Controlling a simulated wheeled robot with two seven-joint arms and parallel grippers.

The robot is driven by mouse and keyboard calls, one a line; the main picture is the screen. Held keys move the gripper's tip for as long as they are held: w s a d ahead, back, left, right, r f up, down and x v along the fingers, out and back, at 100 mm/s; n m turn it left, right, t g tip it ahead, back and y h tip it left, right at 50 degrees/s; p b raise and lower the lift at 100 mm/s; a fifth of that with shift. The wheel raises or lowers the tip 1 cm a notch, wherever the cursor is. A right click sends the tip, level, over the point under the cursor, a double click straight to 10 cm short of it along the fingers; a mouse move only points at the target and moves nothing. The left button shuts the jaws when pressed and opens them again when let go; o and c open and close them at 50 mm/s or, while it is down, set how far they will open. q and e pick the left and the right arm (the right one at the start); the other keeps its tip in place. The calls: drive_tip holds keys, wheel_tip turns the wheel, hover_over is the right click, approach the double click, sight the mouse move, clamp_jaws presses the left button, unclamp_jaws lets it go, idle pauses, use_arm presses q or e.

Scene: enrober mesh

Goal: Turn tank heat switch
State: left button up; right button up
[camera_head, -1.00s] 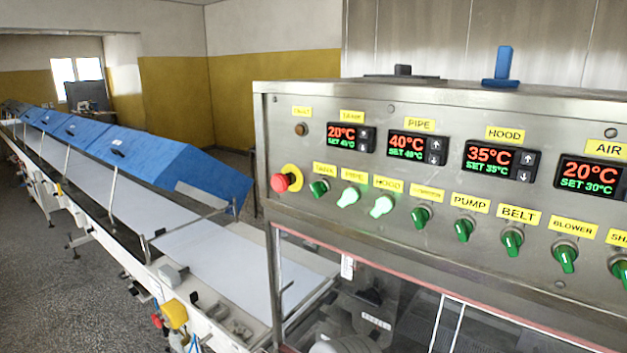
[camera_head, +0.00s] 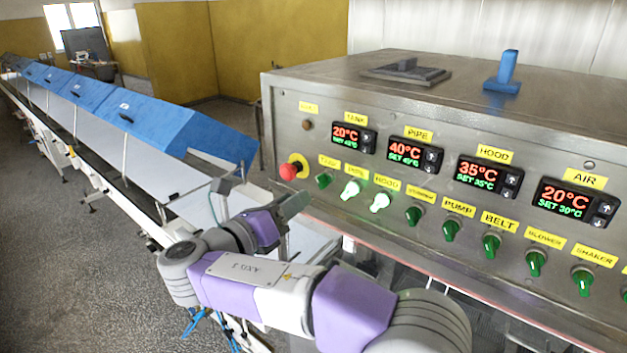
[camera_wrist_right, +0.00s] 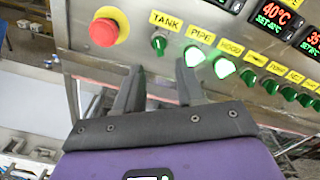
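The tank heat switch (camera_head: 323,180) is a dark green, unlit knob under the yellow TANK label (camera_head: 329,162), just right of the red emergency stop. It also shows in the right wrist view (camera_wrist_right: 159,44), beyond the fingertips and a little above the space between them. My right gripper (camera_head: 297,200) is in front of the panel, below and left of the switch. In the right wrist view its two fingers (camera_wrist_right: 160,75) stand apart with nothing between them. The tank display (camera_head: 353,138) reads 20°C. My left gripper is not in view.
The red emergency stop (camera_head: 288,171) is close left of the switch. The lit pipe switch (camera_head: 349,190) and hood switch (camera_head: 379,202) are close on the right. Below the panel are a metal frame and a white conveyor. Blue covers (camera_head: 160,118) line the conveyor at left.

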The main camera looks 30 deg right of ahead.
sight(319, 184)
drive_tip(key=x, duration=0.7)
drive_tip(key=shift+f, duration=0.1)
drive_tip(key=shift+c, duration=0.3)
clamp_jaws()
